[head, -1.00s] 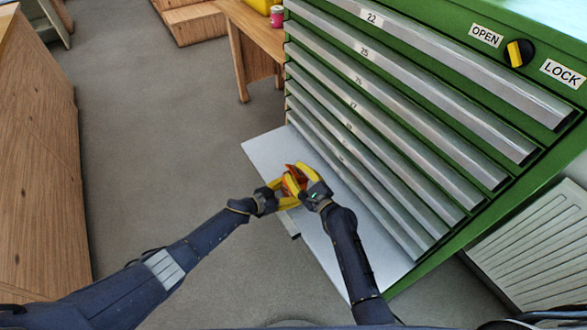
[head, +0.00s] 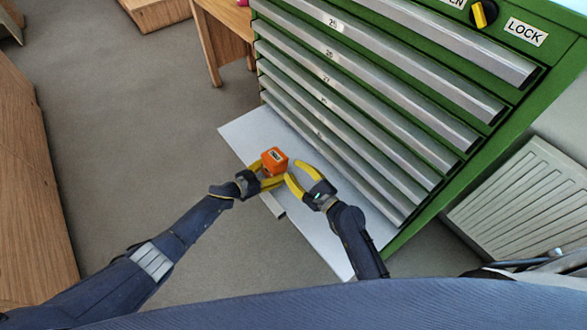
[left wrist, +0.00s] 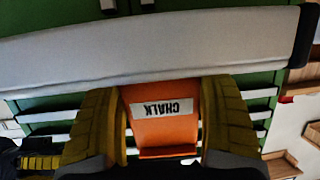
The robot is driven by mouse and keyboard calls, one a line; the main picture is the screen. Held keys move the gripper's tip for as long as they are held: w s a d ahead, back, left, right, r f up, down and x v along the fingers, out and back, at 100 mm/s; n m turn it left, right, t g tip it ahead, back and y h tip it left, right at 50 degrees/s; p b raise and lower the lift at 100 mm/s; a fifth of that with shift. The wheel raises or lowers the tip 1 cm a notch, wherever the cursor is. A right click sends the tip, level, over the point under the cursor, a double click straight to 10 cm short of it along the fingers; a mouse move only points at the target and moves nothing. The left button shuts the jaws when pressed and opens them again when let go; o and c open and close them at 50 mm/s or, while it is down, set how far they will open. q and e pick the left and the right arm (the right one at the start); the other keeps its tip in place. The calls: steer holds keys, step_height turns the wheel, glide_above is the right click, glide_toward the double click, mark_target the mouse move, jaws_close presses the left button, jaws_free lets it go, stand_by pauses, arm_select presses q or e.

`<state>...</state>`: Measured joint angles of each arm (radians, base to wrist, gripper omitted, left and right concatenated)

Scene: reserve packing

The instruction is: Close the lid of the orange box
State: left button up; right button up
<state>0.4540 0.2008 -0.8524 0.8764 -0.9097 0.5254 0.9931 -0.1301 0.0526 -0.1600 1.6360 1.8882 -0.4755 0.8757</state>
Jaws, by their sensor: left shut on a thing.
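The orange box (head: 275,159) is held up over the pale open drawer at the foot of the green cabinet. It looks like a compact closed block in the head view, with no raised flap showing. My left gripper (head: 264,174) is shut on it. The left wrist view shows the box (left wrist: 165,128) between the yellow fingers, with an upside-down CHALK label (left wrist: 161,107). My right gripper (head: 293,171) is open and empty, just right of the box, its fingers apart.
The green cabinet (head: 415,215) with several grey-fronted drawers stands close behind the box. The pale drawer (head: 245,130) sticks out below both grippers. A wooden cabinet (head: 30,180) is at the left, with clear floor (head: 130,130) between. A radiator (head: 525,200) is at the right.

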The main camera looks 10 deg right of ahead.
arm_select(q)
steer(key=o, duration=1)
steer(key=shift+s+a, duration=0.1)
steer(key=shift+a, duration=0.05)
